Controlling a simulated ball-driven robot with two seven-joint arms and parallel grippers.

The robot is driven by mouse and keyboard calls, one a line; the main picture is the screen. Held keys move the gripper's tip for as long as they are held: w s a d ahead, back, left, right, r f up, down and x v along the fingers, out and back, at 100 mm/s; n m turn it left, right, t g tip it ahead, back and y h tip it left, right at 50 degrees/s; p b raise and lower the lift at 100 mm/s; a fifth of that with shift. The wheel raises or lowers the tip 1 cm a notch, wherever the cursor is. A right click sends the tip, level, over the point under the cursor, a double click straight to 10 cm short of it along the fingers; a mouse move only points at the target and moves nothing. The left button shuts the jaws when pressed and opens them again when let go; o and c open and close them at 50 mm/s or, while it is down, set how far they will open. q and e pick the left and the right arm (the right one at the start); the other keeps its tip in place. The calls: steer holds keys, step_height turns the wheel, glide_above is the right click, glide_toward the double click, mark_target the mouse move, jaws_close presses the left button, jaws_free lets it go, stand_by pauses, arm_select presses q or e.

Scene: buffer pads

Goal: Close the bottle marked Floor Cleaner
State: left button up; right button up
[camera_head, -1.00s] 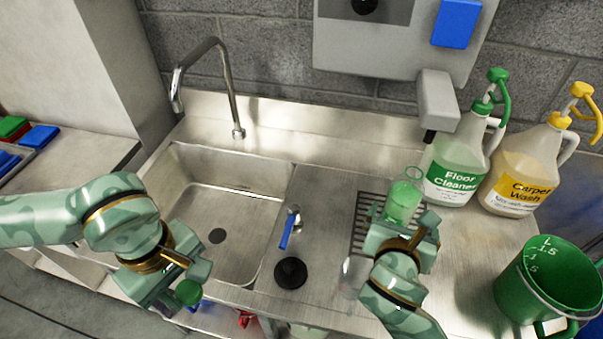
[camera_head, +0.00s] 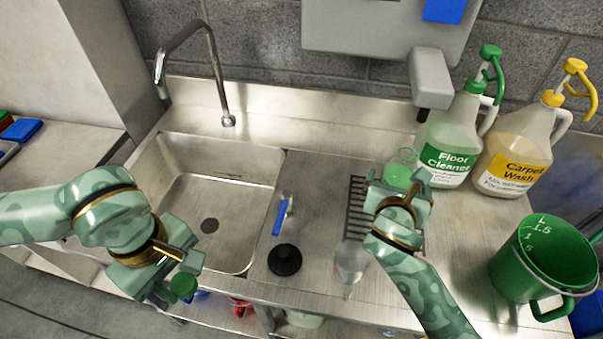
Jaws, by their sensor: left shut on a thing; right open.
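The large jug marked Floor Cleaner (camera_head: 452,140) stands upright at the back right, with a green pump head on it. A small clear bottle with green liquid (camera_head: 398,174) stands by the drain grate; no label on it can be read. My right gripper (camera_head: 404,188) is open at this small bottle, its jaws in front of the bottle's lower part. Whether they touch it is hidden. My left gripper (camera_head: 178,276) is shut on a green cap (camera_head: 183,286), in front of the sink's front edge, well to the left of the bottles.
A Carpet Wash jug (camera_head: 515,160) stands right of the green one. A green measuring pail (camera_head: 515,265) is at the right front. A clear bottle (camera_head: 350,262) stands near the front edge. The sink (camera_head: 215,200), tap (camera_head: 228,118), black stopper (camera_head: 285,260) and grey dispenser (camera_head: 431,78) are nearby.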

arm_select(q)
steer(key=shift+w+f+b, duration=0.1)
steer(key=shift+f+b, duration=0.75)
steer(key=shift+f, duration=0.1)
arm_select(e)
steer(key=x, duration=0.5)
steer(key=shift+w+d+r, duration=0.1)
steer(key=shift+w+r, duration=0.1)
steer(key=shift+r, duration=0.15)
steer(key=shift+c, duration=0.3)
jaws_close()
